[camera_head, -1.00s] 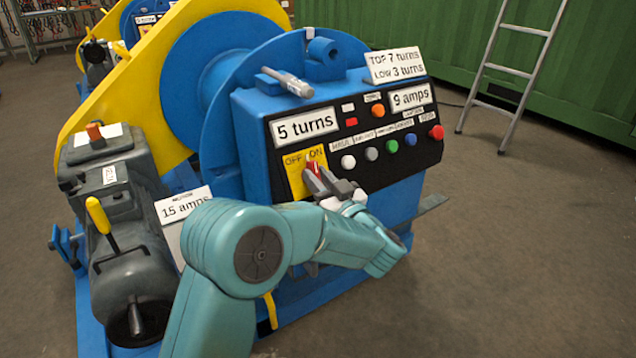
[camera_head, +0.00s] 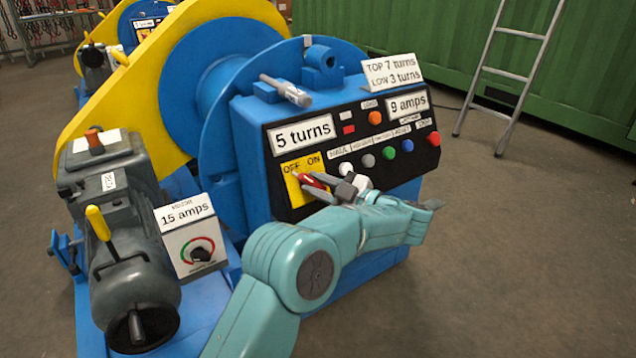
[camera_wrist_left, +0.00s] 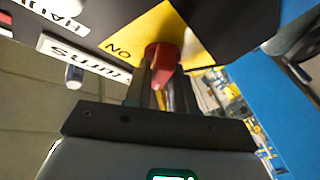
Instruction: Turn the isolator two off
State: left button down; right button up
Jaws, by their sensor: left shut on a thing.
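The isolator is a red handle (camera_head: 309,180) on a yellow plate (camera_head: 291,187) marked OFF and ON, on the black front panel of the blue winch. No isolator number is readable. The handle tilts up and left, its tip under the OFF word. My left gripper (camera_head: 320,184) is shut on the handle from the right and hides part of it and the plate's lower right. In the left wrist view the red handle (camera_wrist_left: 164,60) sits between the fingers (camera_wrist_left: 158,88), with ON to its left. My right gripper is not in view.
Coloured buttons (camera_head: 389,152) line the panel just right of the gripper. A "15 amps" box with a dial (camera_head: 200,253) and a grey motor (camera_head: 130,270) stand left of my arm. A ladder (camera_head: 507,75) leans on a green container (camera_head: 590,90). The floor at right is clear.

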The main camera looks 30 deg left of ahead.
pick_arm(q)
jog(key=shift+n+g, duration=0.3)
jog(key=shift+n, duration=0.2)
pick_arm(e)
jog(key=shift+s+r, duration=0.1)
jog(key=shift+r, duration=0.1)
pick_arm(q)
jog(key=c, duration=1)
grip_release()
jog(key=shift+r, duration=0.1)
jog(key=shift+c, duration=0.2)
jog(key=d+p, duration=1.6)
jog(key=p, duration=0.9)
jog(key=shift+w+d, duration=0.15)
jog(key=shift+w, duration=0.15)
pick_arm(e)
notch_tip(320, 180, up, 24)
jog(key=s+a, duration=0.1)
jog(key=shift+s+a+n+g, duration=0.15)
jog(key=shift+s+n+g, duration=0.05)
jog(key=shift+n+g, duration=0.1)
